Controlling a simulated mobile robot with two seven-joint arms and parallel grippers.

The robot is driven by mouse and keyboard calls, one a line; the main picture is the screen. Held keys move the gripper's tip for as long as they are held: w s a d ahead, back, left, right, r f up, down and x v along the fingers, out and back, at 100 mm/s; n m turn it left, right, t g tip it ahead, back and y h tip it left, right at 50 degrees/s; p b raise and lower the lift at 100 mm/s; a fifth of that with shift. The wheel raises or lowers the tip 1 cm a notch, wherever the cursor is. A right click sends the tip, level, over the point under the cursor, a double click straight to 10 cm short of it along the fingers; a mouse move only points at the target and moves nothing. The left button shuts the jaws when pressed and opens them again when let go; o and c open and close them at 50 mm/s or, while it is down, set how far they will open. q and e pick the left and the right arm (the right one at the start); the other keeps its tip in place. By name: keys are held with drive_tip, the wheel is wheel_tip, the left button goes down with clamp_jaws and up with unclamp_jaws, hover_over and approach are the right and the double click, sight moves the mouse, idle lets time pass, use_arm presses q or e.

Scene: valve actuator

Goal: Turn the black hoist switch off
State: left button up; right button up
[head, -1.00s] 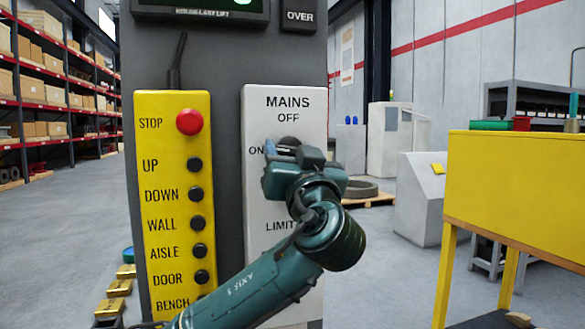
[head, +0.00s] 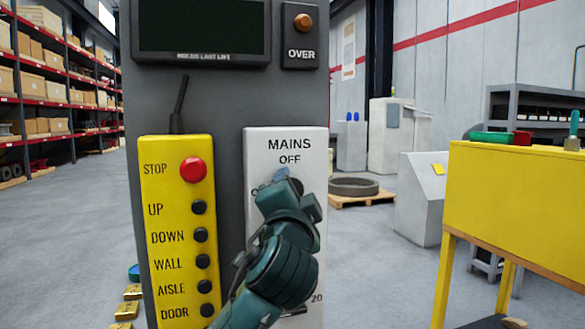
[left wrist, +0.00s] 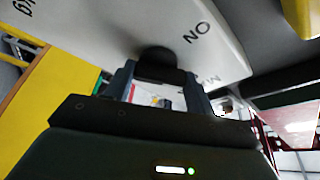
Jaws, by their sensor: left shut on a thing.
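The white MAINS plate (head: 258,146) on the grey column has OFF printed at its top and an ON label at its left, mostly covered in the head view. My left gripper (head: 284,186) is in front of this plate and hides the black switch there. In the left wrist view, the black switch (left wrist: 157,60) shows as a dark rounded knob on the plate. My left gripper (left wrist: 160,85) is shut on it, one finger on each side. The exact pointing of the switch cannot be told. My right gripper is not in view.
A yellow control box (head: 180,240) with a red STOP button (head: 193,170) and several black buttons hangs just left of the plate. A dark display (head: 201,28) and an OVER lamp (head: 304,22) are above. A yellow table (head: 515,200) stands at the right.

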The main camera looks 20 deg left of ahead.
use_arm(q)
drive_tip(key=m+p, duration=0.1)
drive_tip(key=p, duration=0.1)
drive_tip(key=m+g+h+p, duration=0.1)
drive_tip(key=m+p, duration=0.1)
drive_tip(key=p, duration=0.1)
drive_tip(key=m+p, duration=0.2)
drive_tip(key=p, duration=0.1)
drive_tip(key=shift+r+g, duration=0.25)
drive_tip(key=shift+g, duration=0.05)
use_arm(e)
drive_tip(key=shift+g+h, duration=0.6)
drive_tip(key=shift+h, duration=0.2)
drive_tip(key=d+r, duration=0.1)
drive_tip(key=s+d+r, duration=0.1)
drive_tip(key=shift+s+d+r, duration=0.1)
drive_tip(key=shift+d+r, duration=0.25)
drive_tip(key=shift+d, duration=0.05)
use_arm(q)
drive_tip(key=shift+d+f, duration=0.1)
drive_tip(key=shift+f, duration=0.05)
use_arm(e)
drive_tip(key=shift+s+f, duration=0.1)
use_arm(q)
drive_tip(key=o, duration=1)
